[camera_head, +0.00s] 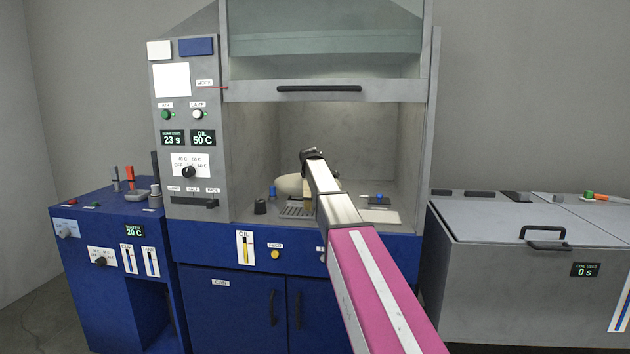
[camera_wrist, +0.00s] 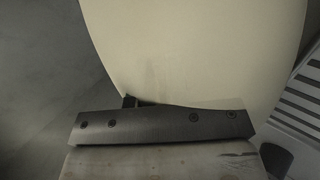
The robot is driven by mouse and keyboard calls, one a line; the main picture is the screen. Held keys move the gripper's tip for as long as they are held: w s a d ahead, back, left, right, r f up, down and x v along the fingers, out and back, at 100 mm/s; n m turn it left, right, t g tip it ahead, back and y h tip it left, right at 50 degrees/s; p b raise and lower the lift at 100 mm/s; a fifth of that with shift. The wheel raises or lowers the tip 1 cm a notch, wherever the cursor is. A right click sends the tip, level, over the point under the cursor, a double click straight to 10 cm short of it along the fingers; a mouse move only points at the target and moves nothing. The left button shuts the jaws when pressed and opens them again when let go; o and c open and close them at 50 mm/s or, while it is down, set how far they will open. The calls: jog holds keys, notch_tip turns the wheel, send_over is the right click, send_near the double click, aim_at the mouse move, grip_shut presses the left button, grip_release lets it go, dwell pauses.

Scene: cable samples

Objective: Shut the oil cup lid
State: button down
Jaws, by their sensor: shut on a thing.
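A cream rounded piece, which looks like the oil cup lid (camera_head: 289,184), is inside the hood, partly hidden behind my arm. In the wrist view the pale lid (camera_wrist: 195,50) fills most of the picture, right against my gripper (camera_wrist: 160,124). My gripper is shut at the lid's near edge; a small dark tab (camera_wrist: 130,101) shows there, and the exact grip is hidden. In the head view my gripper (camera_head: 313,154) is a dark tip at the end of my arm. The oil cup itself cannot be made out.
The hood's sash (camera_head: 320,90) is raised above my arm. A slotted grate (camera_head: 296,210) and a black knob (camera_head: 260,207) are on the hood floor left of my arm. A pale plate (camera_head: 381,216) and a blue-topped piece (camera_head: 378,197) are to the right. Side walls bound the space.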

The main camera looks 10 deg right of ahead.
jog(key=shift+s+a+f, duration=0.25)
jog(key=shift+s+f, duration=0.6)
jog(key=c, duration=1.1)
grip_release()
jog(key=shift+r, duration=0.1)
jog(key=shift+r, duration=0.3)
jog(key=s+a+r, duration=0.2)
jog(key=a+r, duration=0.1)
jog(key=s+a+r, duration=0.2)
jog(key=a+r, duration=0.1)
jog(key=s+a+r, duration=0.2)
jog(key=a+r, duration=0.2)
